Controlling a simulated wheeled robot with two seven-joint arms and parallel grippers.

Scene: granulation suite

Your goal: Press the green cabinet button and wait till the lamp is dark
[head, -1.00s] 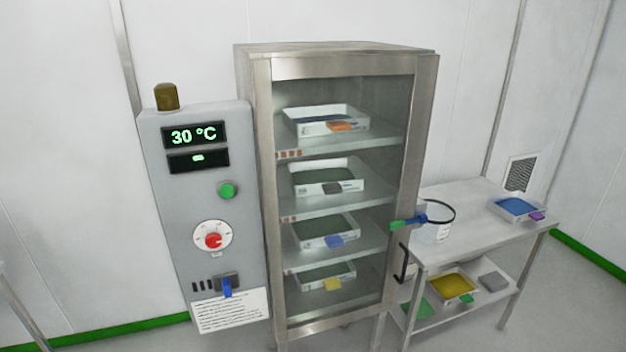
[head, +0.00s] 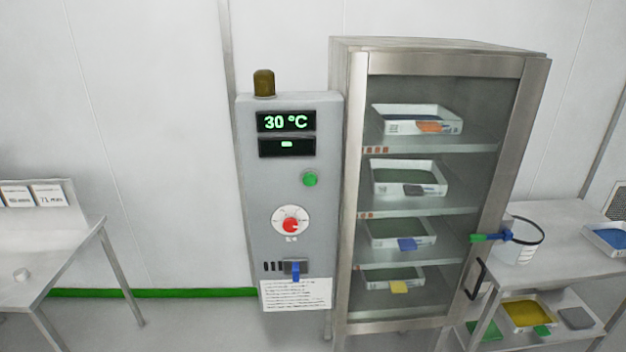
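The green button (head: 310,178) sits on the grey control panel (head: 255,215) left of the cabinet, below two dark displays. The upper display (head: 286,122) reads 30 °C; the lower one (head: 287,146) shows a short green dash. The lamp (head: 264,83) on top of the panel is a dull brownish amber and looks unlit. The steel cabinet (head: 342,200) has its glass door shut, with white trays on several shelves inside. Neither of my grippers is in view.
A red dial (head: 291,225), a blue-tagged switch (head: 295,268) and a printed sheet (head: 297,294) are lower on the panel. A table (head: 90,245) stands at left, a two-level trolley (head: 565,238) with trays and a white pot (head: 515,245) at right. Floor before the panel looks clear.

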